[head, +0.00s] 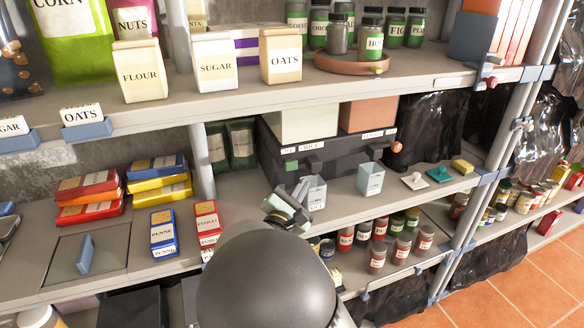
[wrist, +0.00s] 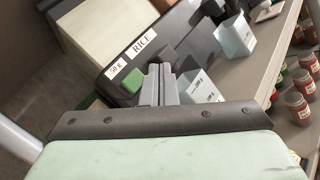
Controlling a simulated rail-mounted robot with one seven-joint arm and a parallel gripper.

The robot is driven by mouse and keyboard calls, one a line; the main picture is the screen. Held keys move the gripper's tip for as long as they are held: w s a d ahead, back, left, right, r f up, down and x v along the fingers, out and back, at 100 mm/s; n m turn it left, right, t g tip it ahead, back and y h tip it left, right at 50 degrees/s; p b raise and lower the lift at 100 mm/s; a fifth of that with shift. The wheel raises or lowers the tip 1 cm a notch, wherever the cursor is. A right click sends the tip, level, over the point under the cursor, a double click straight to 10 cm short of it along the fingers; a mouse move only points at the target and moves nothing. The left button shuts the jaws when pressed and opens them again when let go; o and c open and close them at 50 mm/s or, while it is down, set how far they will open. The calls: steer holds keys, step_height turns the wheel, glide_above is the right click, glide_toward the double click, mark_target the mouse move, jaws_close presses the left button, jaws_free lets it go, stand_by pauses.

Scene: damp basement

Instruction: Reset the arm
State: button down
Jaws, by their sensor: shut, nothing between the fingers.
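My gripper (head: 290,205) is in front of the middle shelf, beside a small grey-white cup (head: 313,192). In the wrist view its two grey fingers (wrist: 158,72) are together with nothing between them. They point toward a black box (wrist: 180,35) labelled RICE and 50 g. The cup (wrist: 200,88) shows just right of the fingers in the wrist view; I cannot tell whether they touch it. My arm hides part of the lower shelf in the head view.
A second cup (head: 370,179) stands further right, near scrapers (head: 414,181) and a yellow sponge (head: 462,166). Spice jars (head: 376,258) crowd the shelf below. The upper shelf (head: 200,92) overhangs, and an upright post (head: 202,160) stands left of the black box.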

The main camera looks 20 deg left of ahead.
steer(key=shift+d, duration=0.1)
stand_by(0.4)
steer(key=s+d+f+m+g+h, duration=0.2)
steer(key=d+m+g+h, duration=0.35)
steer(key=d, duration=0.85)
steer(key=s+d+f+m+g+h, duration=0.1)
steer(key=s+d+m+g+h, duration=0.15)
steer(key=d+m+g, duration=0.8)
steer(key=s+d+f+m+y, duration=0.2)
steer(key=s+d, duration=0.7)
steer(key=d, duration=0.2)
steer(key=s+a+m+g+y, duration=0.1)
steer(key=s+m+y, duration=0.3)
steer(key=s, duration=0.3)
steer(key=s+a+f+m+g+y, duration=0.1)
steer(key=s+m+g+y, duration=0.1)
steer(key=s+m, duration=0.3)
steer(key=s+y, duration=0.1)
steer(key=s, duration=0.2)
steer(key=shift+f+y, duration=0.25)
steer(key=shift+y, duration=0.15)
steer(key=shift+w, duration=0.1)
